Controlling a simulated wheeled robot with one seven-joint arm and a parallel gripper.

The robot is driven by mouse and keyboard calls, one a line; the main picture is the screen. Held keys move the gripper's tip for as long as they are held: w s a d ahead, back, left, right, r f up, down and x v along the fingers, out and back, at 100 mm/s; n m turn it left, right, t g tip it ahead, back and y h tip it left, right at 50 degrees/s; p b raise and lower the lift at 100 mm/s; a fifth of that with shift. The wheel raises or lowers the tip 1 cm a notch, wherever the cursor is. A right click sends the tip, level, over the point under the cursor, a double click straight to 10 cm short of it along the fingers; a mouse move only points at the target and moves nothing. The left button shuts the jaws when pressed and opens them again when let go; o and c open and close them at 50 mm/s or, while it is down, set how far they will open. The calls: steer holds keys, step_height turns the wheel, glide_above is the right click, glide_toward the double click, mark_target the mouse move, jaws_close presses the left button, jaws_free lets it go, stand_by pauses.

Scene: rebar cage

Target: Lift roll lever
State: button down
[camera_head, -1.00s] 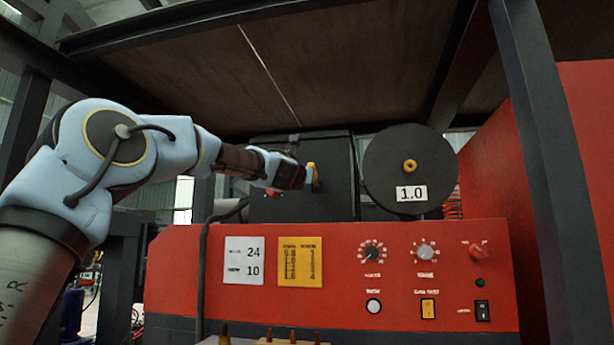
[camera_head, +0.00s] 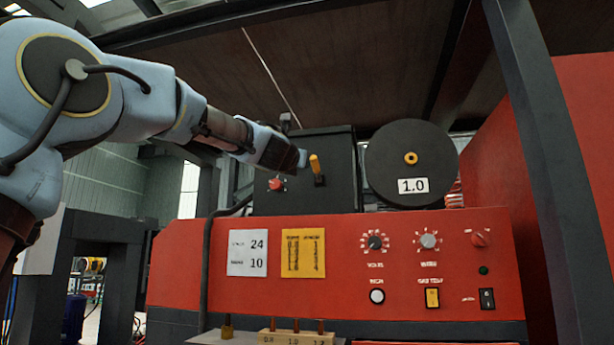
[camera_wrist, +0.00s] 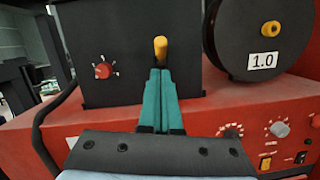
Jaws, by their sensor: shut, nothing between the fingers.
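The roll lever (camera_head: 315,164) has a yellow-orange handle and stands upright on a dark base on the front of the black box (camera_head: 338,188). It also shows in the wrist view (camera_wrist: 160,48), just beyond my fingertips. My gripper (camera_head: 303,158) comes from the left and ends just left of the lever in the head view. In the wrist view its two teal fingers (camera_wrist: 160,72) are shut together and empty, pointing at the lever. I cannot tell whether the tips touch the handle.
A round black spool (camera_head: 410,140) labelled 1.0 sits right of the box. A red knob (camera_head: 276,184) is left of the lever. The red panel (camera_head: 340,245) below carries dials and switches. A dark post (camera_head: 545,170) stands at the right.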

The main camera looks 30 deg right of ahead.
steer(key=shift+b+v, duration=0.5)
steer(key=shift+v, duration=0.6)
steer(key=shift+w+f, duration=0.1)
steer(key=shift+f, duration=0.05)
steer(key=w+a+f+m+g+y, duration=0.25)
steer(key=a+f+m, duration=0.25)
steer(key=f, duration=0.7)
steer(key=w+a+f+m+g+y, duration=0.15)
steer(key=a+f+m+y, duration=0.35)
steer(key=f, duration=0.8)
steer(key=w+a+f+m+g+y, duration=0.1)
steer(key=w+a+f+m, duration=0.4)
steer(key=f, duration=0.7)
steer(key=s+a+f+m+g+y, duration=0.25)
steer(key=s+a+f, duration=0.25)
steer(key=a+f, duration=0.35)
steer(key=s+a+f+m+g+y, duration=0.1)
steer(key=s+a+f+m, duration=0.25)
steer(key=a+f, duration=0.5)
steer(key=s+a+f+m+g+y, duration=0.1)
steer(key=s+a+f+m+g, duration=0.1)
steer(key=s+a+f, duration=0.2)
steer(key=s+a+f+m+g+y, duration=0.1)
steer(key=s+a+f, duration=0.4)
steer(key=s, duration=0.5)
steer(key=shift+a+f+m+g, duration=0.3)
steer(key=shift+a+m+g, duration=0.25)
steer(key=shift+a+m, duration=0.35)
steer(key=shift+s, duration=0.1)
